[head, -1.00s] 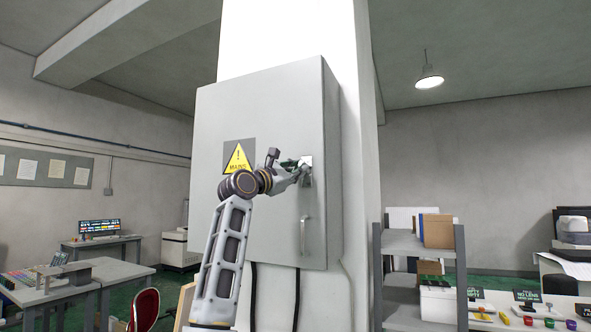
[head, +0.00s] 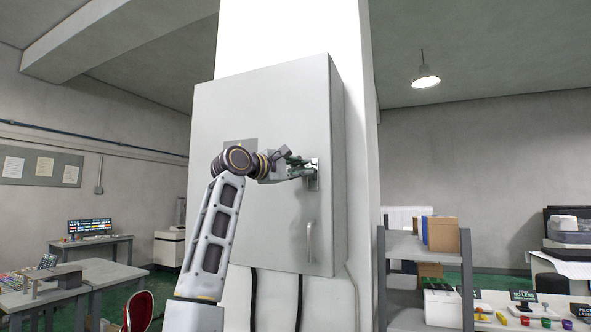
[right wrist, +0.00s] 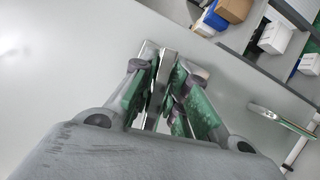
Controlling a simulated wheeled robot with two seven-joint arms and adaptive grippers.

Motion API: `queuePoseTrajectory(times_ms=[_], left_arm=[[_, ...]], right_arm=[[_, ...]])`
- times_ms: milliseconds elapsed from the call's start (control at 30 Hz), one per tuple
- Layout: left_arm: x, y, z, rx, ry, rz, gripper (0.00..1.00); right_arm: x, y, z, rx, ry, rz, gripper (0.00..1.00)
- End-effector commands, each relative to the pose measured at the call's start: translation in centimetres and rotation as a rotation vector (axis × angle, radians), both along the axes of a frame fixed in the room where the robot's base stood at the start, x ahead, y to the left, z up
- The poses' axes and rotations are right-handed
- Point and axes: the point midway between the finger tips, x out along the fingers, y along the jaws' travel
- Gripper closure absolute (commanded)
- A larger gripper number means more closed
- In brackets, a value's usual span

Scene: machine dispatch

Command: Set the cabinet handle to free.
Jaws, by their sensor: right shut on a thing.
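The grey cabinet (head: 270,105) is mounted on a white pillar, and its door looks closed. A small metal plate (head: 314,181) with the cabinet handle is on the right part of its door. My right gripper (head: 303,171) is at this plate, shut on the cabinet handle. In the right wrist view the green-padded fingers (right wrist: 163,92) close around a narrow metal piece (right wrist: 166,69) in front of the door. The fingers hide much of the handle, so its exact setting cannot be read. My left gripper is not in view.
A fixed bar pull (head: 309,242) is lower on the door. A grey shelf unit (head: 420,246) with boxes stands right of the pillar. A work table (head: 75,275) and a red chair (head: 138,310) are at the left.

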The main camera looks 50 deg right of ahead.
Motion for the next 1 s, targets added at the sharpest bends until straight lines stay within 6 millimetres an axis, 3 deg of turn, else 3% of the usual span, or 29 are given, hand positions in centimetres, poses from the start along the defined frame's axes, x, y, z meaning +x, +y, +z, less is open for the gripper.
queuePoseTrajectory(times_ms=[333,833,867,1000], left_arm=[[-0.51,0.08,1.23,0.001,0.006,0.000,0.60],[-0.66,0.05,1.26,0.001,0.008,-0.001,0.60],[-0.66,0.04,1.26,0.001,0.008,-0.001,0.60],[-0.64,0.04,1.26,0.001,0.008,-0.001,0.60]], right_arm=[[-0.04,0.01,0.41,0.046,-0.150,0.004,1.00],[-0.06,0.01,0.33,0.052,-0.174,0.004,1.00],[-0.06,0.01,0.33,0.052,-0.174,0.004,0.83],[-0.08,0.01,0.34,0.052,-0.173,0.004,0.65]])
